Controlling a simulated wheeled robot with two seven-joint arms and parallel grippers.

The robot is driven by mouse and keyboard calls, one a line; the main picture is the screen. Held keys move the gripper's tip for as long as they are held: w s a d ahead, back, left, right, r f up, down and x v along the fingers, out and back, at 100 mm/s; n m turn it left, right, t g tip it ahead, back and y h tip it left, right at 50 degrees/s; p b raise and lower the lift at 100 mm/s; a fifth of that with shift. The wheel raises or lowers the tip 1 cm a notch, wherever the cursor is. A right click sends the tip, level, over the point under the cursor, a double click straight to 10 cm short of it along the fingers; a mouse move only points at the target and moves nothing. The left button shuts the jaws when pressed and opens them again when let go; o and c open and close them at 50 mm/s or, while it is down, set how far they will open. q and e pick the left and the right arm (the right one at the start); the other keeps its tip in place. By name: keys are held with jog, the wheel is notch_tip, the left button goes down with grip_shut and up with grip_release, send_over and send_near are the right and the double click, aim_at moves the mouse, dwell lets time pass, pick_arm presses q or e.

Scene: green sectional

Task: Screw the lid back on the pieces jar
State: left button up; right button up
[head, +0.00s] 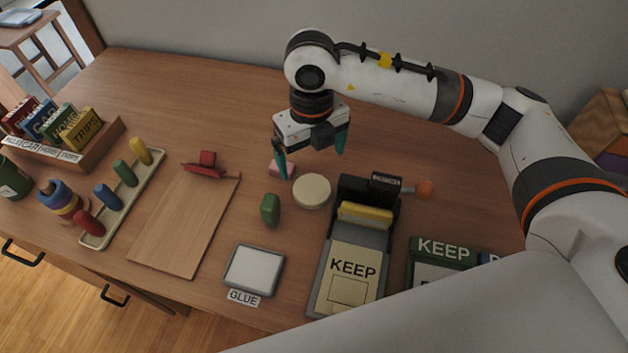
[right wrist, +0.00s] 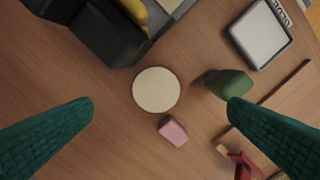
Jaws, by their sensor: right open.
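A round cream disc with a thin dark rim (head: 312,191) lies flat on the table; it looks like the lid, and it also shows in the right wrist view (right wrist: 156,90). I cannot make out a pieces jar for certain; a dark green round container (head: 12,180) stands at the far left edge, partly cut off. My right gripper (head: 311,160) is open and empty, pointing down above the table just behind the disc. In the right wrist view its teal fingers (right wrist: 160,107) are wide apart, with the disc between and beyond them. My left gripper is out of view.
A pink block (head: 281,170) and green piece (head: 270,210) lie near the disc. A grey machine with a KEEP panel (head: 348,270) stands right of it. A GLUE pad (head: 254,268), wooden board (head: 185,225) and peg tray (head: 125,200) are left. The back table is clear.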

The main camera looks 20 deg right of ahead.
send_over(315, 194)
jog(key=f, duration=0.6)
jog(key=shift+a+f, duration=0.25)
jog(key=shift+f, duration=0.15)
jog(key=f, duration=0.2)
jog(key=f+p, duration=0.1)
jog(key=f, duration=0.1)
jog(key=shift+d, duration=0.35)
jog(key=shift+f, duration=0.65)
jog(key=shift+c, duration=0.2)
